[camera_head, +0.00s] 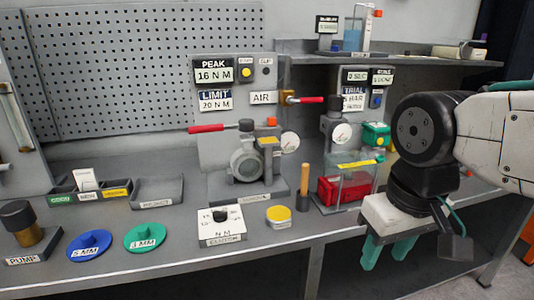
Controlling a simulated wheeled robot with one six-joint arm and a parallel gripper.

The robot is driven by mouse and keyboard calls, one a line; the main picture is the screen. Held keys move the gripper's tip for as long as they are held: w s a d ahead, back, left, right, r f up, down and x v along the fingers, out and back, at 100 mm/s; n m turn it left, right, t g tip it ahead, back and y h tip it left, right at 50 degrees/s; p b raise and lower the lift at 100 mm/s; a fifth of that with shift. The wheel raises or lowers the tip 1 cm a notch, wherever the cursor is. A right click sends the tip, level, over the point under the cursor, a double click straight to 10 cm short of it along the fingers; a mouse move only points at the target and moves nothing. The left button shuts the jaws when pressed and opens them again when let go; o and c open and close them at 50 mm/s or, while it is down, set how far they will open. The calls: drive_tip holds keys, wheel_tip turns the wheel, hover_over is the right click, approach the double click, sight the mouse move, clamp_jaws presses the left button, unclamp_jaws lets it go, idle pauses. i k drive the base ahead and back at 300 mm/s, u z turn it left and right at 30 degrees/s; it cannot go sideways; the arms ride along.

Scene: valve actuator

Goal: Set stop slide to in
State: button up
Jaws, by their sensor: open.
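I cannot make out with certainty which part is the stop slide, and no label for it is readable. The left valve actuator (247,163) stands on a grey base with a red-handled lever (206,129) pointing left and a small orange block on top. A second test stand to its right has a red box (342,190) behind a clear guard with a yellow strip (357,164), and a green part (376,134) above. My gripper (387,259) points down in front of the bench edge, right of centre. Its teal fingers are apart and empty, away from both stands.
A wooden-handled tool (304,186) stands upright between the stands. A yellow-topped tin (278,216) and a white dial box (221,226) sit near the front edge. Blue (89,246) and green (146,238) discs lie at left. A shelf (400,59) overhangs the right stand.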

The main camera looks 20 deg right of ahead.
sight(271, 121)
drive_tip(key=z, duration=0.05)
drive_tip(key=i, duration=1.05)
drive_tip(key=u, duration=0.05)
